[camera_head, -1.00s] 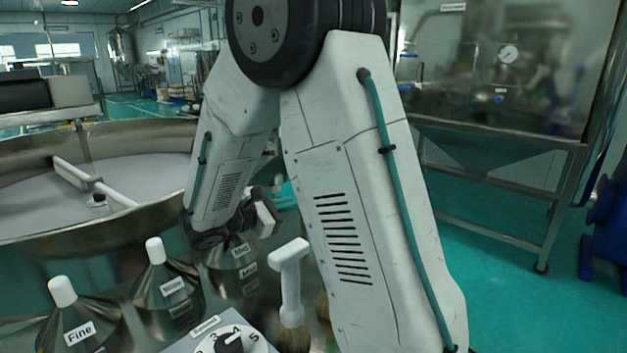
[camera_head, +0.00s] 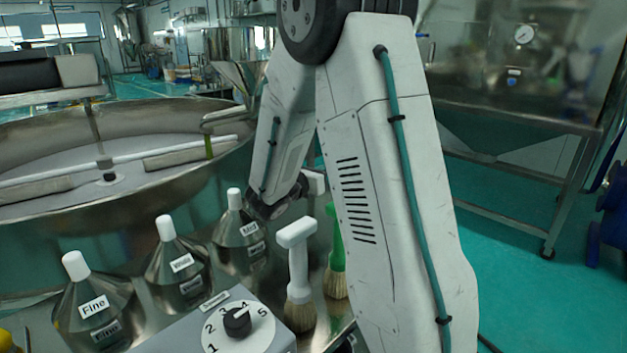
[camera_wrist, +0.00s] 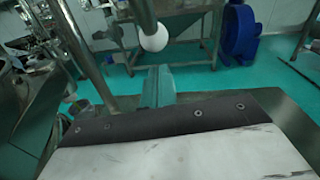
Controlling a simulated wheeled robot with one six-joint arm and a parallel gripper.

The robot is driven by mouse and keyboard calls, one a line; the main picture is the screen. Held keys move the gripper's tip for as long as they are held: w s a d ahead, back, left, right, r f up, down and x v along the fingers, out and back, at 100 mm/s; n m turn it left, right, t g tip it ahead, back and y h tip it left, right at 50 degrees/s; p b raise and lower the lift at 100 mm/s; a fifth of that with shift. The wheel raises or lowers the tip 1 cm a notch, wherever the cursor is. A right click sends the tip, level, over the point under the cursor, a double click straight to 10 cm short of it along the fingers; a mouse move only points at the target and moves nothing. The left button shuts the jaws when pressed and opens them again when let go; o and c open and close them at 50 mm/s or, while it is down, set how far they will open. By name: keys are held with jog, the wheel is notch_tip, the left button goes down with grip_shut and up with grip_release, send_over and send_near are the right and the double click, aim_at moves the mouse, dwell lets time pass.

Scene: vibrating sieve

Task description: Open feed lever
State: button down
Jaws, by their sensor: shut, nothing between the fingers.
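In the wrist view a white ball knob (camera_wrist: 153,37) sits at the lower end of a metal rod at the top centre. It looks like the feed lever's handle, but no label shows. My gripper (camera_wrist: 158,84) shows as a narrow teal-grey piece ahead of the dark wrist edge; it is shut and empty. The knob is just above the fingers in the picture; a gap seems to separate them, but I cannot tell the depth. In the head view my forearm and wrist hang beyond the metal cones, and the fingers and lever are not clearly visible.
A round sieve pan (camera_head: 60,240) with a white bar stands at the left. Several labelled metal cones (camera_head: 180,275), a dial box (camera_head: 237,322), a white-handled brush (camera_head: 297,270) and a green brush (camera_head: 335,255) stand nearby. A second metal pole (camera_wrist: 85,50) rises at the left in the wrist view.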

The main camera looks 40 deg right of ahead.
jog(key=shift+w+d+r, duration=0.15)
jog(key=shift+d+r, duration=0.65)
jog(key=shift+r, duration=0.05)
jog(key=shift+d+r, duration=0.3)
jog(key=shift+d, duration=0.4)
jog(key=s+a+f, duration=0.1)
jog(key=a+f, duration=0.3)
jog(key=a, duration=0.8)
jog(key=shift+s+a, duration=0.2)
jog(key=shift+s, duration=0.15)
